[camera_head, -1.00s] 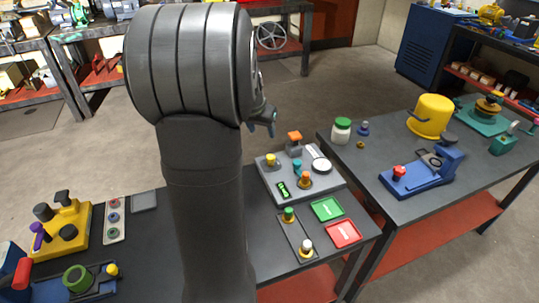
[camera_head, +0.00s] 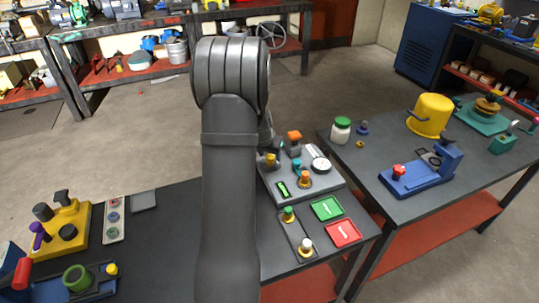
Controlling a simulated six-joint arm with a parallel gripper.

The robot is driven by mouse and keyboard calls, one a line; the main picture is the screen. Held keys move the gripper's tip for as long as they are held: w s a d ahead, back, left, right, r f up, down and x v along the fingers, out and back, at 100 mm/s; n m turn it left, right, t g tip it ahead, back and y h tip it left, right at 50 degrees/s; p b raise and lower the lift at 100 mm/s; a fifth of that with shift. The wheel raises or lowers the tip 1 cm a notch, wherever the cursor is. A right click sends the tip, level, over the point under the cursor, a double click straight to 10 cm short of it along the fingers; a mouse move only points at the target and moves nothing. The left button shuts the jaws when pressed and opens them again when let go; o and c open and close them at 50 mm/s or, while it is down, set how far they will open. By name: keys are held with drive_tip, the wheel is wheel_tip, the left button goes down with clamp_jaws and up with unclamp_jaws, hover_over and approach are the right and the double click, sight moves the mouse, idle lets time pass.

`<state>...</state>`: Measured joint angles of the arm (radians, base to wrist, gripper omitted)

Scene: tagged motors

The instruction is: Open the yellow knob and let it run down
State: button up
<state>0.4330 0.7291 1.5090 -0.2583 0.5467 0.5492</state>
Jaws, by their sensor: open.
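A grey test station (camera_head: 325,189) stands on the front bench, right of my arm. Its small yellow knob (camera_head: 271,160) is at the station's back left. My gripper (camera_head: 274,146) shows only in part, past the right edge of my arm, and appears just above or behind the yellow knob. It is open; I cannot tell whether a finger touches the knob. The station also carries an orange-topped part (camera_head: 294,137), a round white dial (camera_head: 320,165), a green-lit display (camera_head: 282,189) and an orange-and-yellow piece (camera_head: 305,179).
A green tray (camera_head: 327,208) and a red tray (camera_head: 342,233) lie in front of the station. Two small capped motors (camera_head: 305,246) stand on a dark plate beside them. A yellow fixture (camera_head: 69,225) is at left. The right bench holds a yellow bucket (camera_head: 431,115) and blue fixture (camera_head: 415,180).

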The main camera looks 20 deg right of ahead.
drive_tip(key=shift+w+d+f, duration=0.1)
drive_tip(key=shift+f, duration=0.25)
drive_tip(key=shift+c, duration=0.3)
drive_tip(key=c, duration=0.9)
